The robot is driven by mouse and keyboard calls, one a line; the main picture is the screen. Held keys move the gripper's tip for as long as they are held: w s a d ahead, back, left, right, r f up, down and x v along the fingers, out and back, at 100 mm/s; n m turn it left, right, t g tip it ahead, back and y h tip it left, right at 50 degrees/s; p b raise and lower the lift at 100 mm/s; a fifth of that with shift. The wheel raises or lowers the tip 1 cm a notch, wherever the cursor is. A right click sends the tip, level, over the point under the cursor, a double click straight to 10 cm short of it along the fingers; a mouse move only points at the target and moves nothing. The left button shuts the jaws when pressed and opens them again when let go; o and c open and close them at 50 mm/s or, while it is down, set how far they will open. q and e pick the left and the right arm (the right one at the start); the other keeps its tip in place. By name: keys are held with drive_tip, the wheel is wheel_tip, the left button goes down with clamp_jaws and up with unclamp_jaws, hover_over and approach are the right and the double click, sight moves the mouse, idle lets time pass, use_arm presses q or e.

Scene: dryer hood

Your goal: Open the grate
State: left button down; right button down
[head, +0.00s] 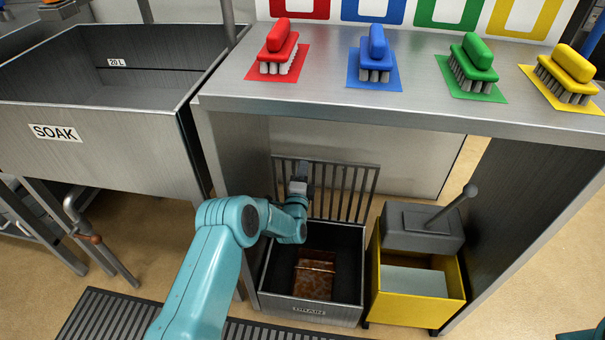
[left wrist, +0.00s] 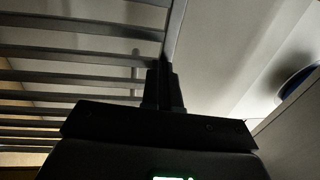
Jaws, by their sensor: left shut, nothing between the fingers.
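The grate (head: 350,188) is a grey barred panel. It stands raised, nearly upright, at the back edge of the open drain box (head: 270,283), under the steel shelf. My left arm reaches over the box, and my left gripper (head: 299,170) is at the left part of the grate. In the left wrist view, the shut fingers (left wrist: 163,88) are at the end of the grate's bars (left wrist: 75,76); whether they touch it I cannot tell. Brown liquid shows inside the box. My right gripper is out of view.
A yellow mop bucket (head: 415,305) with a grey wringer stands right of the box. The SOAK sink (head: 95,150) is at the left. Several colored brushes sit on the shelf (head: 410,113) above. A floor grating (head: 100,315) lies in front.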

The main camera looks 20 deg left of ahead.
use_arm(q)
drive_tip(key=shift+w+r, duration=0.1)
drive_tip(key=shift+w, duration=0.1)
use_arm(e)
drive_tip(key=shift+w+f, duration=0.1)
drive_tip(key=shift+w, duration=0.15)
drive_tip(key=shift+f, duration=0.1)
